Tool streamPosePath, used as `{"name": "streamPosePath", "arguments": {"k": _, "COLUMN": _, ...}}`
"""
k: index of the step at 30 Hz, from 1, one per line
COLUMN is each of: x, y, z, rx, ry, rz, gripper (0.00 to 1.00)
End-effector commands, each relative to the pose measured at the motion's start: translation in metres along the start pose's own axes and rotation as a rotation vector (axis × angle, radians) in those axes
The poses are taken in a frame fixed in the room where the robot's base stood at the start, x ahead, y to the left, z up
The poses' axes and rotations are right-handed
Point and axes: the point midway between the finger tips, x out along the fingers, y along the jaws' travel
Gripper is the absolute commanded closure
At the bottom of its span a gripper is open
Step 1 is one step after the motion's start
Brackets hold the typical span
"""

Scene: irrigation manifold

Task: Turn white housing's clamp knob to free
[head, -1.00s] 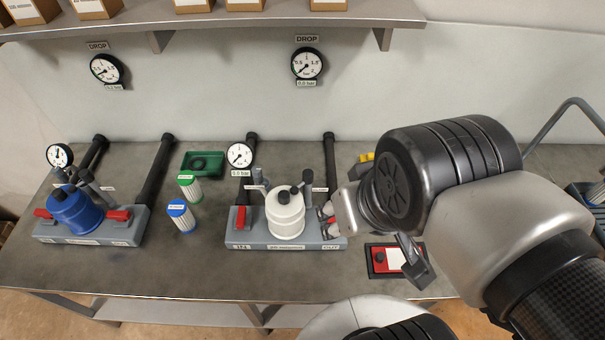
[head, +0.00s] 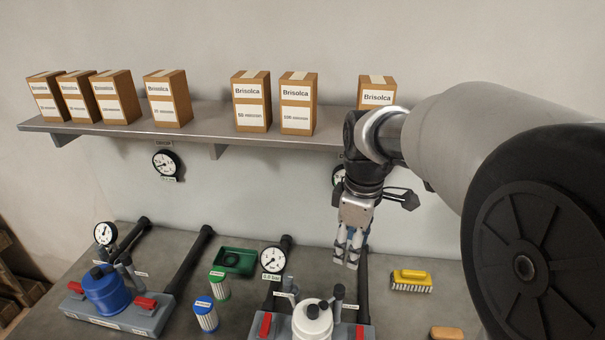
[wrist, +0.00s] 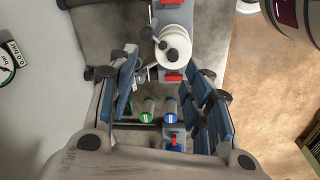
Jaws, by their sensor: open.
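The white housing (head: 312,322) stands upright on its grey manifold base at the bottom edge of the head view. A dark cap (head: 313,311) is on its top, and dark-knobbed posts stand beside it; which knob is the clamp knob I cannot tell for sure. The white housing also shows in the wrist view (wrist: 174,54), with a black knob (wrist: 147,33) over it. My gripper (head: 347,262) is open and empty, pointing down, above and behind the housing's right side, touching nothing. In the wrist view its blue-padded fingers (wrist: 165,82) are spread wide.
Red handles (head: 265,325) flank the white housing. The blue housing (head: 106,292), filter cartridges (head: 206,315), a green tray (head: 234,261) and a yellow brush (head: 411,280) are on the bench. A shelf (head: 200,137) with boxes hangs above, close to my arm.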

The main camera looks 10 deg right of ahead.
Motion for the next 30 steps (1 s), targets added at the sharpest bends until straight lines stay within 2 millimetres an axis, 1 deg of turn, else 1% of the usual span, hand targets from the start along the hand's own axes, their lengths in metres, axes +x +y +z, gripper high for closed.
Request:
{"name": "streamPosePath", "arguments": {"k": 1, "x": 0.012, "y": 0.013, "z": -0.006, "rx": -0.063, "ry": -0.013, "rz": -0.024, "gripper": 0.55}}
{"name": "streamPosePath", "arguments": {"k": 3, "x": 0.025, "y": 0.026, "z": -0.013, "rx": -0.148, "ry": -0.023, "rz": -0.047, "gripper": 0.55}}
{"name": "streamPosePath", "arguments": {"k": 6, "x": 0.040, "y": 0.038, "z": -0.019, "rx": -0.235, "ry": -0.031, "rz": -0.071, "gripper": 0.55}}
{"name": "streamPosePath", "arguments": {"k": 9, "x": 0.049, "y": 0.044, "z": -0.022, "rx": -0.281, "ry": -0.034, "rz": -0.083, "gripper": 0.55}}
{"name": "streamPosePath", "arguments": {"k": 14, "x": 0.063, "y": 0.045, "z": -0.022, "rx": -0.297, "ry": -0.035, "rz": -0.088, "gripper": 0.55}}
{"name": "streamPosePath", "arguments": {"k": 17, "x": 0.079, "y": 0.043, "z": -0.021, "rx": -0.296, "ry": -0.035, "rz": -0.089, "gripper": 0.55}}
{"name": "streamPosePath", "arguments": {"k": 30, "x": 0.175, "y": 0.035, "z": -0.017, "rx": -0.294, "ry": -0.035, "rz": -0.089, "gripper": 0.55}}
